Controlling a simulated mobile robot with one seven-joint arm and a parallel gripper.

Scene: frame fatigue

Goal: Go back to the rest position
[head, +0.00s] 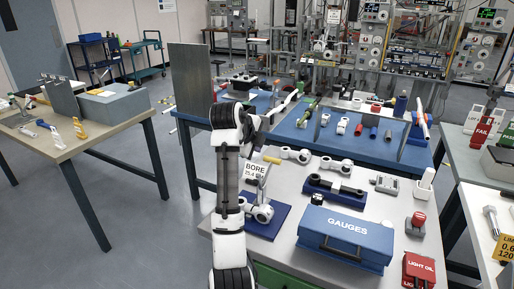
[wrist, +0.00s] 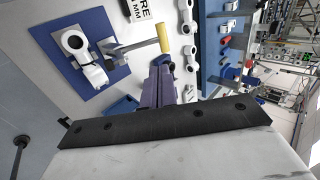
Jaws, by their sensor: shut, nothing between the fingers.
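My gripper (wrist: 160,88) shows in the wrist view with its two dark fingers together and nothing between them. It is over the light workbench (head: 300,240), close to a tool with a yellow handle (wrist: 163,38). Whether the fingers touch that tool I cannot tell. A white connecting rod (wrist: 88,64) lies on a blue mat (wrist: 48,30) to the left of the fingers. In the head view my arm rises from the bottom edge and bends right near the bench's left side. The fingers are hard to make out there.
A BORE sign (head: 255,169) stands beside my arm. A blue GAUGES case (head: 345,238) and a red LIGHT OIL can (head: 418,270) are on the bench's front right. A tall grey panel (head: 191,84) stands behind left. Open floor (head: 150,235) lies left of the bench.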

